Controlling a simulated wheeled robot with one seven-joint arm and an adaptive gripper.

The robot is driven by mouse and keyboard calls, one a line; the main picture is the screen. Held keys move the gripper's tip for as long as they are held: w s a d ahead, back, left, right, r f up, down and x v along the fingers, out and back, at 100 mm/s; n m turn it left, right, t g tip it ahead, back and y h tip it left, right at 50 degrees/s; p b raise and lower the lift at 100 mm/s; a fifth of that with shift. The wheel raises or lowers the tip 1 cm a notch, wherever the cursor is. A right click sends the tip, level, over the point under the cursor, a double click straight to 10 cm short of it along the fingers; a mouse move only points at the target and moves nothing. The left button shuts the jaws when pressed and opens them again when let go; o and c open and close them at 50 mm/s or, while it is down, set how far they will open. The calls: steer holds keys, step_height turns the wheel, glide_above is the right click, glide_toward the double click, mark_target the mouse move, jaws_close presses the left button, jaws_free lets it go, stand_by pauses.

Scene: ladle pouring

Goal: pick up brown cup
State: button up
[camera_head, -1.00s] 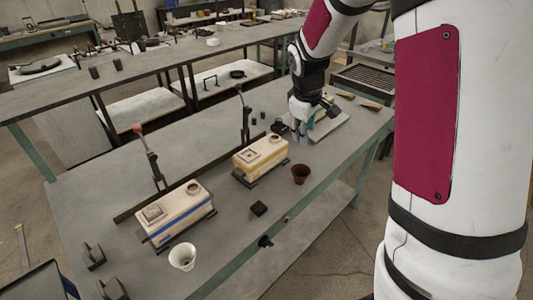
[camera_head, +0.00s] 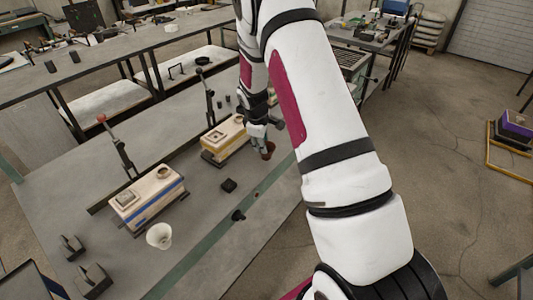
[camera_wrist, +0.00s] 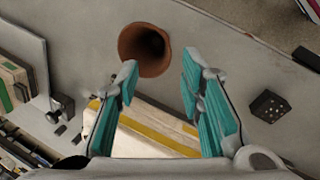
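The brown cup (camera_wrist: 144,50) stands on the grey table, its round opening facing the wrist camera. In the head view the brown cup (camera_head: 269,151) shows just right of my gripper (camera_head: 258,146), partly hidden by it. In the wrist view my gripper (camera_wrist: 157,75) is open, its two teal fingers wide apart and nothing between them. The cup lies just beyond the fingertips, nearer the left finger. I cannot tell the gap between fingertips and cup.
A cream box with a yellow stripe (camera_head: 222,138) stands beside the cup, below the gripper. Another with a blue stripe (camera_head: 148,200) stands further left. A white cup (camera_head: 159,236) and a small black block (camera_head: 228,185) are on the table. The table's front edge is close to the cup.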

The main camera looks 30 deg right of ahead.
steer(key=x, duration=0.3)
steer(key=p+x, duration=0.1)
steer(key=shift+s+f, duration=0.2)
steer(key=shift+f, duration=0.25)
steer(key=shift+w+d+f, duration=0.1)
steer(key=shift+w+f, duration=0.05)
steer(key=shift+f, duration=0.25)
jaws_close()
